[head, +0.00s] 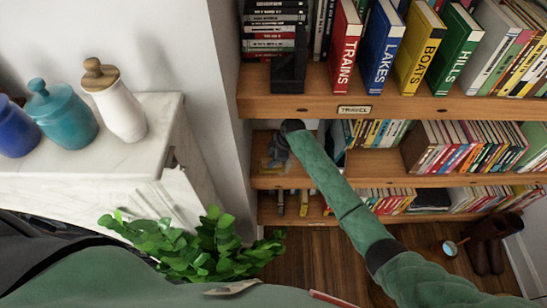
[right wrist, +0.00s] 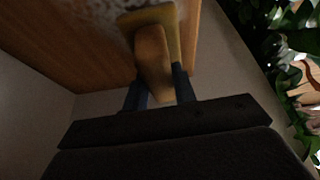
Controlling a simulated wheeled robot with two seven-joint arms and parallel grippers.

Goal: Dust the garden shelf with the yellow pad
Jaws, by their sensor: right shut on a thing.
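The yellow pad (right wrist: 170,18) has a tan grip block (right wrist: 152,58) and shows in the right wrist view. My right gripper (right wrist: 158,88) is shut on the grip block, with one finger on each side. The pad lies against or very close to a wooden shelf board (right wrist: 75,45); contact cannot be told. A pale, speckled dusty patch (right wrist: 98,14) shows on the board beside the pad. In the head view my right gripper (head: 276,152) is at the left end of the shelf below the one labelled TRAVEL; the pad is not clear there. No garden label is readable.
A leafy plant (head: 190,240) and a marble mantel (head: 100,165) with jars are to the left. Brown boots (head: 487,240) stand at lower right.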

